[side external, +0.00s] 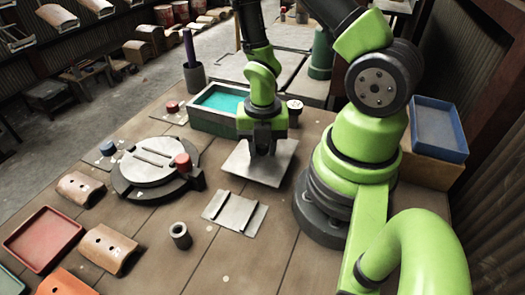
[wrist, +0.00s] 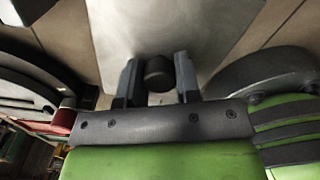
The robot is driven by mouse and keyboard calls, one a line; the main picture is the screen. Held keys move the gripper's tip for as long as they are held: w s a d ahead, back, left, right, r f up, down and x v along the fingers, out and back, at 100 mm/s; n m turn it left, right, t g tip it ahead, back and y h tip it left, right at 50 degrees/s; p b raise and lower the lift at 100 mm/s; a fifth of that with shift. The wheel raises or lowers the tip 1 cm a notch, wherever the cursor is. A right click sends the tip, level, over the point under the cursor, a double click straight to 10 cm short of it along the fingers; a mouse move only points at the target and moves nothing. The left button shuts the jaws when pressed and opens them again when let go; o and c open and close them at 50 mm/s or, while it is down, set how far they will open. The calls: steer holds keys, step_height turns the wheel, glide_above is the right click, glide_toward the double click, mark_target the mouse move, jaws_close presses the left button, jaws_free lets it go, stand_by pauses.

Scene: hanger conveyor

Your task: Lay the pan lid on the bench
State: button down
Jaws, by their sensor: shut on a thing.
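The pan lid is a flat, grey, square metal plate (side external: 240,165) with a dark knob on top. My gripper (side external: 263,146) points straight down over its middle, in front of the teal-lined tub. In the wrist view, the dark knob (wrist: 158,73) sits between my two fingers, and the pale plate (wrist: 190,28) spreads beyond them. My gripper is shut on the knob. The plate looks level and close to the bench (side external: 285,235); I cannot tell whether it touches. My fingers hide part of the knob in the side view.
A teal-lined tub (side external: 199,122) stands behind the lid. A round grey fixture (side external: 150,163) with a red knob is at left. A small bent plate (side external: 235,212) and a ring (side external: 180,236) lie in front. The bench's front middle is mostly clear.

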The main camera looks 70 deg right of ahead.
steer(key=shift+f, duration=1)
steer(key=shift+f, duration=0.15)
steer(key=c, duration=0.8)
jaws_free()
